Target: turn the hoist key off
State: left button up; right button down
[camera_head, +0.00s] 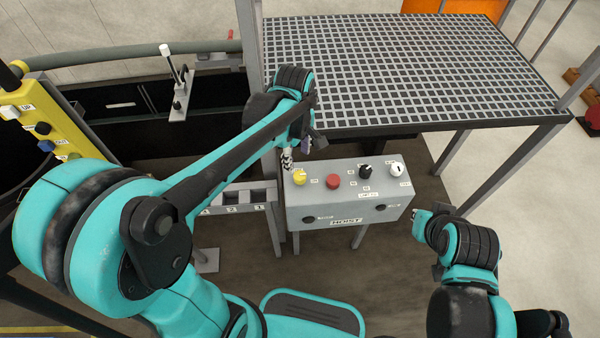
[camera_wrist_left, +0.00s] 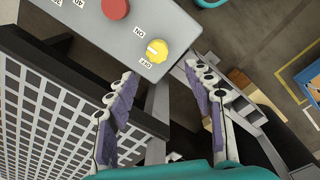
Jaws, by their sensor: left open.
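The hoist box (camera_head: 345,207) is a grey panel with a HOIST label on its front. A yellow rotary key knob (camera_head: 300,177) sits at its left end. In the left wrist view the yellow knob (camera_wrist_left: 157,49) lies between ON and OFF labels; its exact setting is hard to read. My left gripper (camera_head: 297,155) hangs just behind and above this knob. In the left wrist view its open, empty fingers (camera_wrist_left: 160,76) are spread below the knob, apart from it. My right gripper (camera_head: 424,215) is mostly hidden by its wrist, right of the box.
A red button (camera_head: 333,181), a black selector (camera_head: 365,172) and a white switch (camera_head: 397,169) share the panel. A grated platform (camera_head: 400,65) stands close behind. A yellow control box (camera_head: 40,115) and a lever (camera_head: 177,85) are at left.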

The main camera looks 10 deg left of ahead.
aim_at(300, 174)
pick_arm(q)
jog(key=shift+w+d+f+n+g, duration=0.3)
jog(key=shift+w+f+n, duration=0.15)
jog(key=shift+f+n, duration=0.2)
notch_tip(300, 174, down, 8)
jog(key=b, duration=0.3)
jog(key=shift+r, duration=0.1)
jog(key=shift+a, duration=0.1)
jog(key=c, duration=1.2)
